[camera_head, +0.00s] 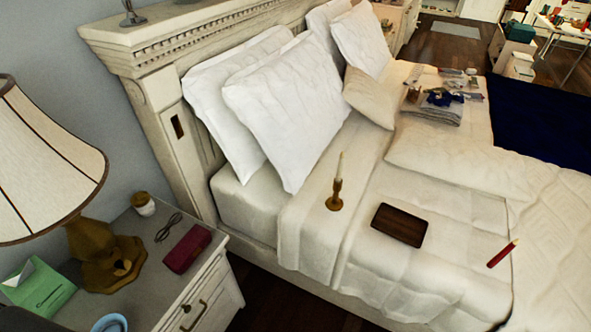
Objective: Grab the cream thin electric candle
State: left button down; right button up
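A thin cream candle (340,165) stands upright in a brass-coloured candlestick (335,195). The candlestick stands on the white bedding near the bed's near side, right of the pillows. No gripper shows in the head view, so I cannot see whether either one is open or shut.
A dark brown tray-like block (399,225) and a red stick (502,254) lie on the bed (440,195). Folded laundry (440,108) lies farther back. A nightstand (150,280) at left holds a lamp (45,165), a red case (187,249) and glasses (168,227). Bedding around the candlestick is clear.

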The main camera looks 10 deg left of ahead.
aim_at(341, 165)
jog(key=z, duration=2.75)
jog(key=i, duration=1.75)
jog(key=u, duration=2.9)
jog(key=i, duration=0.5)
jog(key=z, duration=0.1)
